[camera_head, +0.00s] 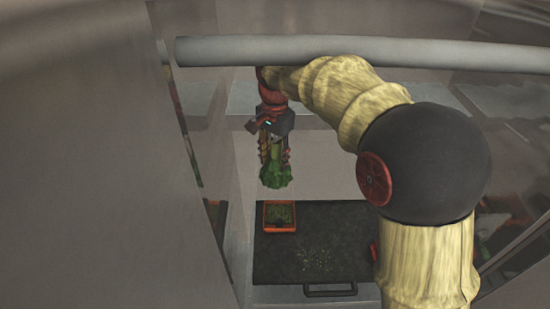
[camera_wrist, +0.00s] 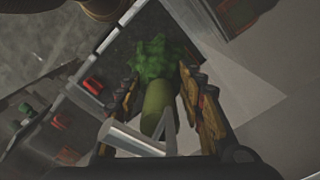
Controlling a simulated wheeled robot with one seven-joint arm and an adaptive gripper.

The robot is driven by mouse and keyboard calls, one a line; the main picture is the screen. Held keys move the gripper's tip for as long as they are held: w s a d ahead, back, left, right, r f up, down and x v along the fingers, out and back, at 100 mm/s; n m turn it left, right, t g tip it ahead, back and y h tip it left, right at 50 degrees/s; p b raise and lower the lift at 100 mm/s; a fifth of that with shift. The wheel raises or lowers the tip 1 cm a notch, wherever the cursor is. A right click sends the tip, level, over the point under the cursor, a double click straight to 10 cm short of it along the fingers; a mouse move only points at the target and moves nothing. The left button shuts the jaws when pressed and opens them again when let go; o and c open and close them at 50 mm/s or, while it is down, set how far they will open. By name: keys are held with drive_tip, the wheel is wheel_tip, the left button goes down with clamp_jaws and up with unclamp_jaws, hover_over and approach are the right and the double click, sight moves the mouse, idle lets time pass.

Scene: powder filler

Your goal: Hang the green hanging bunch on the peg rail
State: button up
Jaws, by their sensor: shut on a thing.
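The green bunch (camera_head: 276,172) hangs head down under my gripper (camera_head: 274,152) in the head view, above the back left of the dark mat. In the wrist view the bunch's leafy head (camera_wrist: 158,58) and its thick green stem (camera_wrist: 157,103) lie between the two fingers of my gripper (camera_wrist: 158,92). The fingers are shut on the bunch. A grey bar with a short branch (camera_wrist: 135,138) crosses near the stem in the wrist view; I cannot tell whether it is part of the bunch or a peg. I cannot clearly make out the peg rail in the head view.
A dark mat or tray (camera_head: 330,235) with a handle lies below, with green crumbs on it. An orange-rimmed box (camera_head: 279,228) with green contents stands at its back left. A thick grey pipe (camera_head: 440,54) crosses the top. A grey panel (camera_head: 100,170) closes off the left.

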drive_tip(key=o, duration=1.4)
drive_tip(key=shift+o, duration=0.2)
